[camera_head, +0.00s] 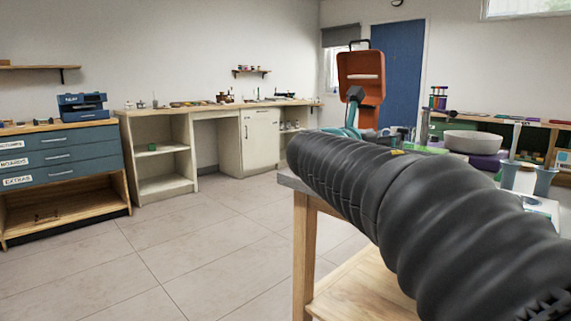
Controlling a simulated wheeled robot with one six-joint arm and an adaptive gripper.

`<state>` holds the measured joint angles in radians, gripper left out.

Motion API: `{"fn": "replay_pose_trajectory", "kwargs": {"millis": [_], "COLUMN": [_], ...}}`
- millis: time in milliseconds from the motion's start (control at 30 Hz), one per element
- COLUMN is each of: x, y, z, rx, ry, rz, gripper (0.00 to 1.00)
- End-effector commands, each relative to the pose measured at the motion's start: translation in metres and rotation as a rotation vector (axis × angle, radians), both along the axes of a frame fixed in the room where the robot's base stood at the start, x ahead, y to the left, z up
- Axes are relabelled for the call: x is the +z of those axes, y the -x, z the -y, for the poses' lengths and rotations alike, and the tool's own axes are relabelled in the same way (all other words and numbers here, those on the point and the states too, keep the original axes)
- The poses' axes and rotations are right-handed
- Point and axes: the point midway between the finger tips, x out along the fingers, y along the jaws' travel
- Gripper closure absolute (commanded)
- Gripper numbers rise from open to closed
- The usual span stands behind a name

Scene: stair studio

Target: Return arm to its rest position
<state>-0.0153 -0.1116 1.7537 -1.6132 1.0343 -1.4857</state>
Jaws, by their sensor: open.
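My arm, in a black ribbed sleeve, fills the right foreground of the head view. It runs from the lower right corner up and left, over the worktable (300,184). Its far end is near the middle of the picture. I cannot make out my gripper; the arm covers the area beyond it. Much of the tabletop is hidden behind the arm. An orange case (361,68) stands open behind the arm's far end, with a grey and teal item in front of it that I cannot identify.
A white bowl (473,141) and blue-grey cups (510,174) stand right of the arm. A blue drawer cabinet (58,160) and a pale counter (160,165) line the left and back walls. The tiled floor (190,250) at left is clear. A blue door (399,72) is behind.

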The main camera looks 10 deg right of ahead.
Motion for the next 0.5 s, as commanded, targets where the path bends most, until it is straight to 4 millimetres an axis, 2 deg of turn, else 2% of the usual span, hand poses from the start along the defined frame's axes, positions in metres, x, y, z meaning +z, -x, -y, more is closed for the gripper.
{"fn": "replay_pose_trajectory", "kwargs": {"millis": [167, 267, 367, 500], "x": [-0.001, -0.017, -0.064, -0.135], "y": [-0.001, -0.002, 0.0, 0.024], "z": [0.0, -0.001, -0.005, -0.02], "rx": [0.003, 0.0, -0.036, -0.159], "ry": [-0.058, -0.197, -0.426, -0.794], "rz": [0.086, 0.197, 0.309, 0.485], "gripper": [0.45, 0.45, 0.45, 0.45]}}
